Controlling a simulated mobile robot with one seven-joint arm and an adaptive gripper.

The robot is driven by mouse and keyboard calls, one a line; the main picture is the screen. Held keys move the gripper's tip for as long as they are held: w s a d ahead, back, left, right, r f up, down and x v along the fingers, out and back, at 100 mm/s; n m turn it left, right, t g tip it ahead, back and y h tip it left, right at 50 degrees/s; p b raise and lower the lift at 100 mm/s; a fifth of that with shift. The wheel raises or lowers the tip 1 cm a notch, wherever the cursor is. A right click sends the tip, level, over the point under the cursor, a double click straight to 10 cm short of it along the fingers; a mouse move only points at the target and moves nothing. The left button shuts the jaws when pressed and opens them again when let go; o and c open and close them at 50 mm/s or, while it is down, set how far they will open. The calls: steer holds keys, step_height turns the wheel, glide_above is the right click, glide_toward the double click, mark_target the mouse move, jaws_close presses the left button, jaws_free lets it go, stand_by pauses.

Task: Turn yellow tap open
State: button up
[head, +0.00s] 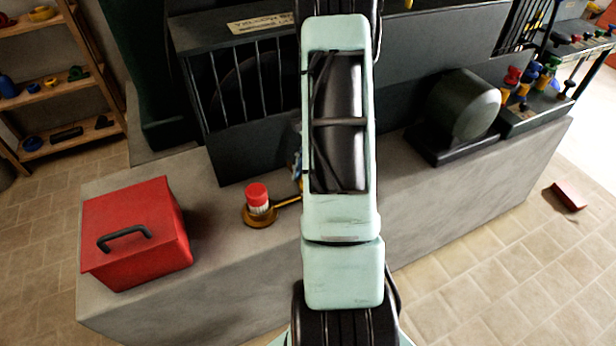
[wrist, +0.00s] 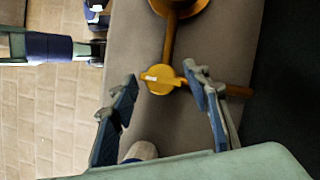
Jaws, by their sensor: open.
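The yellow tap (wrist: 160,79) shows in the wrist view as a round yellow body with a paler flat piece on top, on a yellow pipe above a grey surface. My gripper (wrist: 161,78) is open, with one blue-grey finger to the left of the tap body and one to the right. I see no clear contact, and the depth between fingertips and tap is hard to judge. In the head view my arm hides the tap body; a yellow pipe (head: 287,201) runs from behind it to a round base.
A red-topped white cylinder (head: 257,198) stands on that base. A red toolbox (head: 140,235) sits at the left of the grey bench (head: 235,268). A dark barred housing (head: 235,95) stands behind. A dark green drum (head: 464,103) stands at the right.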

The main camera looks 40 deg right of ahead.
steer(key=v, duration=1.2)
steer(key=shift+a, duration=0.1)
